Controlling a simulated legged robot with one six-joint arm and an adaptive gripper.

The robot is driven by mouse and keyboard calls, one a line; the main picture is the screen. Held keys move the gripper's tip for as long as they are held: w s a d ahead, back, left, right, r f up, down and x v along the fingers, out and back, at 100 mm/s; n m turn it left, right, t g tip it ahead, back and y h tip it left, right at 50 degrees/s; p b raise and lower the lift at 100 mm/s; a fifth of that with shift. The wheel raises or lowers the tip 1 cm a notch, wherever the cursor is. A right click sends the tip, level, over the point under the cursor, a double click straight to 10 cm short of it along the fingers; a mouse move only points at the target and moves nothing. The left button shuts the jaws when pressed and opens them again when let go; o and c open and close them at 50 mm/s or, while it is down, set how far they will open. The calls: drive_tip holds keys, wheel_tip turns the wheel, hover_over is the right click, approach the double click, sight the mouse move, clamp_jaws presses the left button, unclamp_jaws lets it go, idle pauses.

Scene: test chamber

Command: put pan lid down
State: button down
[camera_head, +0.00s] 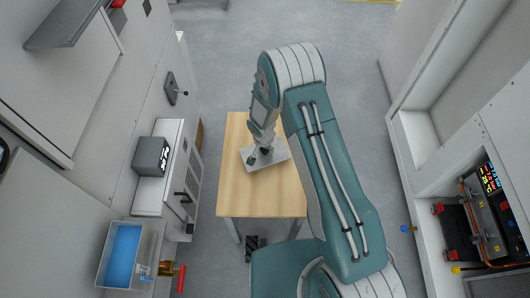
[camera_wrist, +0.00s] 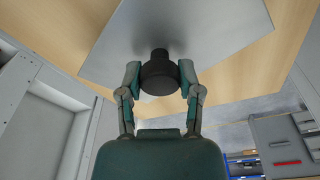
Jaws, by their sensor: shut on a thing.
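The pan lid (camera_wrist: 205,28) is a flat grey square plate with a round black knob (camera_wrist: 160,76) in the middle. My gripper (camera_wrist: 160,82) is shut on the knob, one finger on each side. In the head view, the lid (camera_head: 277,163) is over the wooden table (camera_head: 255,198), and my gripper (camera_head: 264,155) reaches down to it from above. I cannot tell whether the lid touches the table top. My arm hides the right part of the table.
A grey box (camera_head: 152,156) sits on the white cabinet at the left. A tray of blue liquid (camera_head: 122,250) and a red-handled valve (camera_head: 181,278) are at the lower left. A panel with clamps and lights (camera_head: 485,222) is at the right. Bare table lies in front of the lid.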

sight(265, 153)
drive_tip(key=shift+w+f, duration=0.2)
drive_tip(key=shift+f, duration=1.55)
drive_tip(key=shift+c, duration=1.3)
unclamp_jaws()
drive_tip(key=shift+f, duration=0.1)
drive_tip(key=r, duration=0.4)
drive_tip(key=s+r, duration=0.1)
drive_tip(key=r, duration=0.7)
drive_tip(key=shift+s+a+r, duration=0.1)
drive_tip(key=shift+s+a, duration=0.2)
drive_tip(key=shift+a, duration=0.05)
